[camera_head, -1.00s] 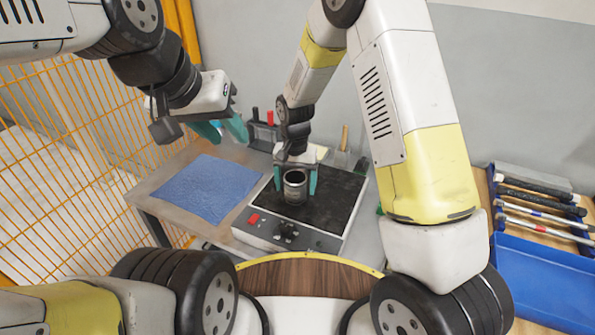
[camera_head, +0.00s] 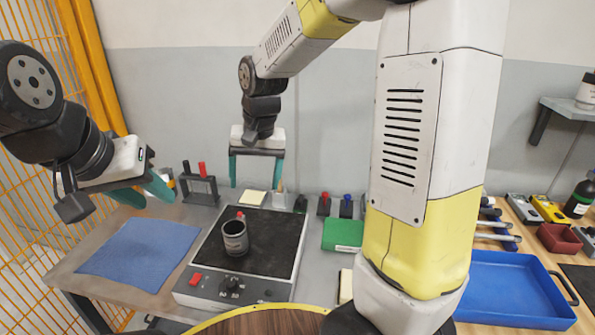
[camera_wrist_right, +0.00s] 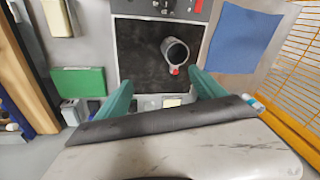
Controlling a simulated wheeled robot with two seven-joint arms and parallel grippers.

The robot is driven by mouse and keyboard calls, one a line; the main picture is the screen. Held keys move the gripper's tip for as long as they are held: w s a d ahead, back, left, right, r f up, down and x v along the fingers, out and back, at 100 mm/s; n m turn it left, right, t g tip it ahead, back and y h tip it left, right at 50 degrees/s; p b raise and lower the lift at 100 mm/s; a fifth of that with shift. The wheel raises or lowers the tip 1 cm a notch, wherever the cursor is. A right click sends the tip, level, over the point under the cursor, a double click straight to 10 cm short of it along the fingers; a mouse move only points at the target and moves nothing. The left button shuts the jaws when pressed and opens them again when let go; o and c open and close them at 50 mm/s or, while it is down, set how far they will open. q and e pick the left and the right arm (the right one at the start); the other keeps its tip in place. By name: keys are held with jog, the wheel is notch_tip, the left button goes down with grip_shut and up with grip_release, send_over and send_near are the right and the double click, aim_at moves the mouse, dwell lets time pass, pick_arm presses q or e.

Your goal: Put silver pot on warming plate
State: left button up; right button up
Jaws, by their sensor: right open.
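The silver pot (camera_head: 235,237) stands upright on the black top of the warming plate (camera_head: 272,240), toward its left front part. It also shows in the right wrist view (camera_wrist_right: 175,51), with a red spot on its rim side. My right gripper (camera_head: 256,186) is open and empty, raised above and behind the pot, with clear space between them. In the right wrist view its teal fingers (camera_wrist_right: 158,85) are spread apart with nothing between them. My left gripper (camera_head: 160,190) is at the left above the table, its teal fingers visible and apart, touching nothing.
A blue cloth (camera_head: 140,252) lies left of the plate. A black holder (camera_head: 200,188) is at the back. A blue tray (camera_head: 510,285) is on the wooden bench at right. An orange mesh fence borders the left.

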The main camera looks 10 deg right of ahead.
jog(key=s+d+r+t, duration=0.2)
jog(key=s+d+r, duration=0.2)
jog(key=s, duration=0.4)
jog(key=s+d+r+n+t, duration=0.1)
jog(key=s+d+r+t, duration=0.1)
jog(key=s+d+r, duration=0.3)
jog(key=s+d, duration=0.1)
jog(key=s, duration=0.2)
jog(key=shift+d+r+n+t+y, duration=0.15)
jog(key=shift+d+n+t+y, duration=0.15)
jog(key=shift+d, duration=0.1)
jog(key=shift+s, duration=0.1)
dwell(0.9)
